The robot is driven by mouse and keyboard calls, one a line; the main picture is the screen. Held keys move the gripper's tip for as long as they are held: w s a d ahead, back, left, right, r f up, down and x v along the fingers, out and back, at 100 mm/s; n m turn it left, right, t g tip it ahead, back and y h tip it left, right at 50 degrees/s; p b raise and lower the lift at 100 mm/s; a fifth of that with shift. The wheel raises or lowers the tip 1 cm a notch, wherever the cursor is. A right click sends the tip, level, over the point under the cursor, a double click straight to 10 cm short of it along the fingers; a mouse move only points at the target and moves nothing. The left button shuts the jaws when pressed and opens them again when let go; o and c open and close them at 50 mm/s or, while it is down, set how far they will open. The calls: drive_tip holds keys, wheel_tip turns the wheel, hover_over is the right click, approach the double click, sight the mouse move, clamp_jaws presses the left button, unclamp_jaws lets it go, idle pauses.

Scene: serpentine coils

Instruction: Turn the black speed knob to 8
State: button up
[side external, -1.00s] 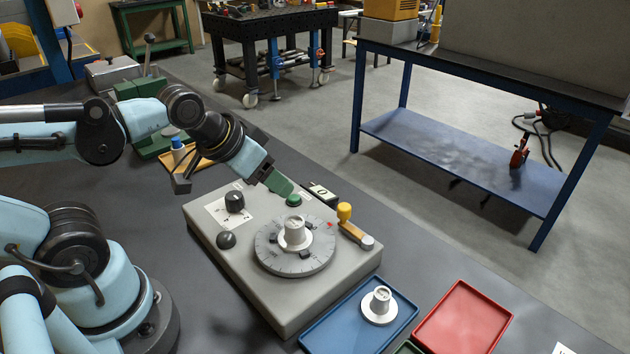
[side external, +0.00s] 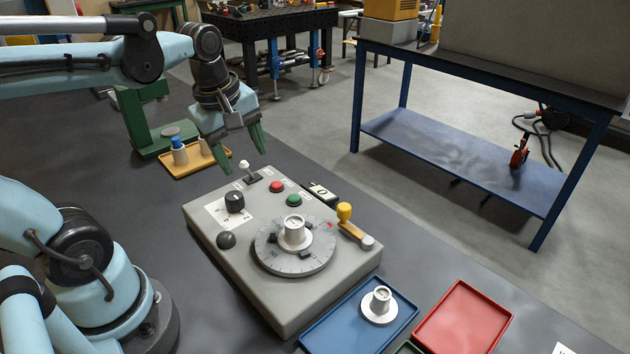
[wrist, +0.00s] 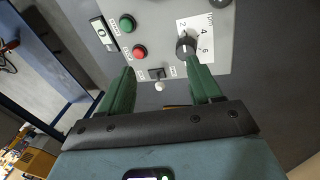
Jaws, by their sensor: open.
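The black speed knob (side external: 234,201) stands on a white scale plate (side external: 224,214) at the back left of the grey control box (side external: 208,238). In the wrist view the knob (wrist: 186,46) sits on the plate, where 2, 4 and 6 show; I cannot read its exact setting. My gripper (side external: 245,162) is open and empty, its green fingers pointing down above the back of the box. It is higher than the knob and apart from it. In the wrist view the right finger of my gripper (wrist: 159,72) appears just below the knob.
A white-tipped toggle (side external: 251,175) stands near my fingers, beside red (side external: 277,187) and green (side external: 293,200) buttons. A round dial (side external: 270,262) and black ball knob (side external: 226,240) are nearer the front. Blue (side external: 333,333) and red (side external: 463,320) trays lie to the right.

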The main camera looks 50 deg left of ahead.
sight(234, 195)
drive_tip(key=s+a+r+n+g, duration=0.1)
drive_tip(key=a+r+n+g, duration=0.15)
drive_tip(key=n, duration=0.75)
drive_tip(key=shift+h, duration=0.3)
drive_tip(key=shift+s+a+f, duration=0.1)
drive_tip(key=shift+a+f, duration=0.05)
drive_tip(key=shift+f, duration=1.95)
drive_tip(key=shift+a+f, duration=0.15)
drive_tip(key=shift+f, duration=1.9)
drive_tip(key=shift+s+a+f, duration=0.1)
drive_tip(key=shift+a+f, duration=0.05)
drive_tip(key=shift+f, duration=1.95)
drive_tip(key=shift+c, duration=0.3)
drive_tip(key=c, duration=1)
